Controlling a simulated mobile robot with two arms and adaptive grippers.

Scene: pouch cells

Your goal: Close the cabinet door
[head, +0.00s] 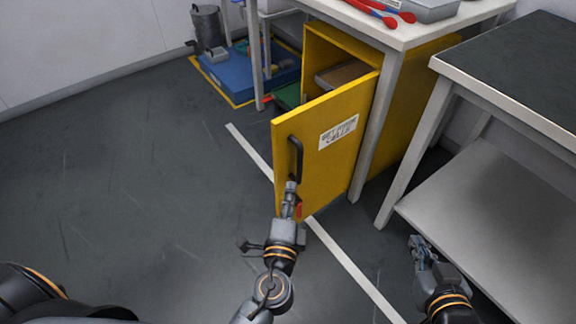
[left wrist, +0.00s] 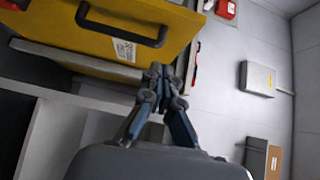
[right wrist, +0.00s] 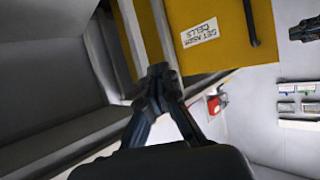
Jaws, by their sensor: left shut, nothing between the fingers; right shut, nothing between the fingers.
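The yellow cabinet (head: 320,45) stands under the white table with its door (head: 325,170) swung partly open. The door carries a white label (head: 338,132) and a black bar handle (head: 296,158). The handle also shows in the left wrist view (left wrist: 122,28) and the right wrist view (right wrist: 250,25). My left gripper (head: 290,187) is shut and empty, appearing just below the handle in front of the door; I cannot tell whether it touches the door. My right gripper (head: 418,242) is shut and empty, right of the door, beside the grey bench's lower shelf.
A brown item (head: 344,74) lies inside the cabinet. The table leg (head: 376,130) stands close to the door. A dark-topped bench (head: 520,60) with a lower shelf (head: 490,215) is at right. A blue platform (head: 240,72) lies behind. The floor at left is clear.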

